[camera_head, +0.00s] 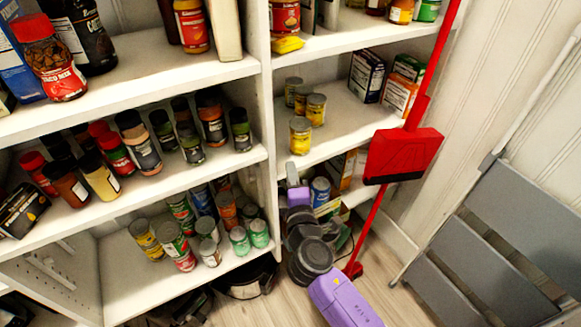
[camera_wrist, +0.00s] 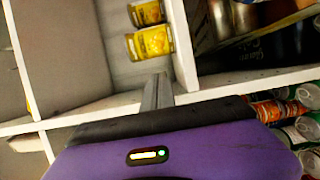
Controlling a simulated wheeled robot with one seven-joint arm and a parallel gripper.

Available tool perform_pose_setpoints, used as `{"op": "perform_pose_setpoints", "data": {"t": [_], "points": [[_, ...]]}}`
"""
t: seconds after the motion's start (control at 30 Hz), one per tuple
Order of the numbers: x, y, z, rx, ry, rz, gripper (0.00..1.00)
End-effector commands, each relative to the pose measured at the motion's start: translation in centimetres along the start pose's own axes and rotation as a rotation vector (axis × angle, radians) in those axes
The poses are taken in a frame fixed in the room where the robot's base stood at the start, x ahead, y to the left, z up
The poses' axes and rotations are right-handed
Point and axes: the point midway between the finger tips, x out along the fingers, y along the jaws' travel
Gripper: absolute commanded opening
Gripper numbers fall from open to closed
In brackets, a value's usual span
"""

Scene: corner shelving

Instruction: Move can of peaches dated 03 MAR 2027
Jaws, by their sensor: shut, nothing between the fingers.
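Several small yellow cans stand on the middle shelf of the right-hand unit. The front yellow can (camera_head: 300,136) stands a little apart from the yellow can (camera_head: 316,109) behind it. Two yellow cans also show in the wrist view, a nearer one (camera_wrist: 150,43) and a farther one (camera_wrist: 147,13). I cannot read any dates, so I cannot tell which is dated 03 MAR 2027. My gripper (camera_head: 292,171) is just below that shelf's front edge, under the front can. In the wrist view my gripper (camera_wrist: 160,78) is shut and empty, pointing toward the cans without visible contact.
Boxes (camera_head: 367,76) stand right of the cans. A red broom and dustpan (camera_head: 403,155) hang across the right shelf ends. A grey folding step ladder (camera_head: 500,220) leans at right. The left shelves (camera_head: 120,285) hold many cans and jars. Shelf space right of the front can is clear.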

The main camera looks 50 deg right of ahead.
Motion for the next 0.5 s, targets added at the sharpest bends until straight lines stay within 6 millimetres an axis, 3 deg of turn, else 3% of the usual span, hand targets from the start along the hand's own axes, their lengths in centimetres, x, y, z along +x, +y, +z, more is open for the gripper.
{"op": "perform_pose_setpoints", "data": {"t": [0.3,0.5], "points": [[5.6,0.2,0.1,0.003,-0.002,0.001,0.0],[7.7,0.1,0.0,0.003,0.001,0.0,0.0]]}}
